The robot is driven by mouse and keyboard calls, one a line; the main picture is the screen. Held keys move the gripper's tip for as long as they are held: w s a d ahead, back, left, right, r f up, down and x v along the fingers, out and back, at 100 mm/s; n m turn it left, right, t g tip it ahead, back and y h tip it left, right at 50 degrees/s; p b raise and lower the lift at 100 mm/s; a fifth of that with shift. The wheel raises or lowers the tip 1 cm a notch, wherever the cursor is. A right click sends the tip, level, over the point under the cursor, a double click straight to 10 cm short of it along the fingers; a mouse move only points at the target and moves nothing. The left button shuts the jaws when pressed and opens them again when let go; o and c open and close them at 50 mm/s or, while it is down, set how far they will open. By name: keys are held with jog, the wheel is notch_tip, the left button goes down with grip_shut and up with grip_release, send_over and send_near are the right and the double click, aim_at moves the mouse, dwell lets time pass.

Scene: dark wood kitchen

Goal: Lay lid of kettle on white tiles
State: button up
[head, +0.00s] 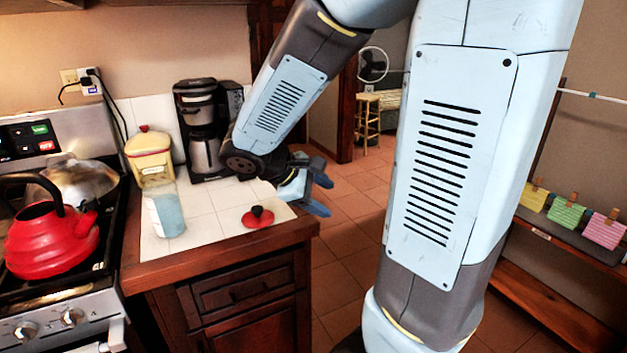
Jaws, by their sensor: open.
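The red kettle (50,238) with a black handle stands on the stove at the left. A small red lid (258,216) with a black knob lies on the white tiles (208,222) of the counter, near the front right edge. It lies flat with its knob up. My gripper (323,194) is open and empty. It is to the right of the lid, apart from it, out past the counter's right edge. The kettle's top opening is hard to make out behind its handle.
A blue-white container (167,213), a yellow canister with a red lid (149,155) and a coffee maker (200,130) stand on the counter. A metal pot (80,182) sits behind the kettle. Free tiles surround the red lid.

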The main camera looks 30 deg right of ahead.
jog(key=s+a+r+m+t+y, duration=0.5)
jog(key=s+a+r+m+y, duration=0.1)
jog(key=s+r+m+y, duration=0.2)
jog(key=shift+s+a+r+m+y, duration=0.4)
jog(key=shift+s+r+y, duration=0.2)
jog(key=shift+s+r, duration=0.15)
